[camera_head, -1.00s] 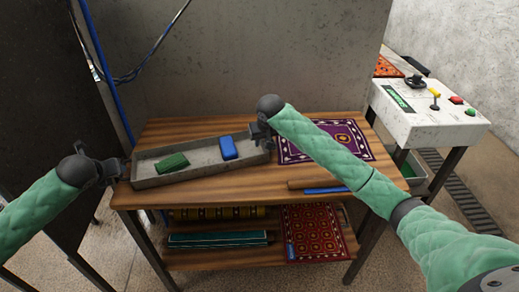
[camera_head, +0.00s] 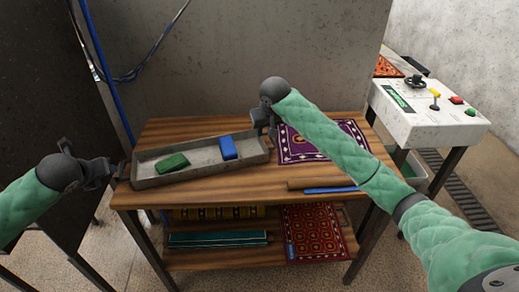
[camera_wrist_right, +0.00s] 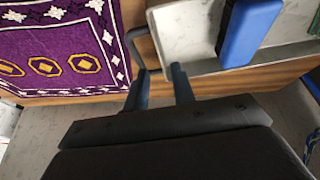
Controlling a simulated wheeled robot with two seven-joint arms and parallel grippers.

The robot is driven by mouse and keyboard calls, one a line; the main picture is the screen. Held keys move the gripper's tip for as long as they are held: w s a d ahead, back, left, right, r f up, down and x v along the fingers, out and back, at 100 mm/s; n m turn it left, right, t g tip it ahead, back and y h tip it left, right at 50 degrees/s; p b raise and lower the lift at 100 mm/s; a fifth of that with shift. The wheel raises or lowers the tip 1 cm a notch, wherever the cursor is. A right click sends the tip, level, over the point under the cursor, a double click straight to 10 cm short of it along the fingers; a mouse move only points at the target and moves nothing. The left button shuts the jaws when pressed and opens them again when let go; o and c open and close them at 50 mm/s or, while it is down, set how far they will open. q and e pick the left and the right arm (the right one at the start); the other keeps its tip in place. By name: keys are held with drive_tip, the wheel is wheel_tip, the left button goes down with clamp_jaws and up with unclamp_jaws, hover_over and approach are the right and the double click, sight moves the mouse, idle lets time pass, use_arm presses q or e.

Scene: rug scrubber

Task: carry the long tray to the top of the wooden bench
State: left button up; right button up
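The long grey tray (camera_head: 200,174) rests on the top of the wooden bench (camera_head: 240,195), toward its left side. It holds a green block (camera_head: 173,163) and a blue block (camera_head: 228,147). My right gripper (camera_head: 266,126) is by the tray's right end. In the right wrist view its two fingers (camera_wrist_right: 160,82) are apart with nothing clamped between them. The tray's dark end handle (camera_wrist_right: 131,42) lies just beyond the fingertips.
A purple patterned rug (camera_head: 297,148) lies on the bench top at right, with a blue-and-brown stick (camera_head: 325,190) near the front edge. The lower shelf holds a red rug (camera_head: 313,234) and a teal box (camera_head: 217,240). A white control panel (camera_head: 425,110) stands at right.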

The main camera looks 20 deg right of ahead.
drive_tip(key=v, duration=0.4)
drive_tip(key=shift+s+r, duration=0.15)
drive_tip(key=shift+r, duration=0.15)
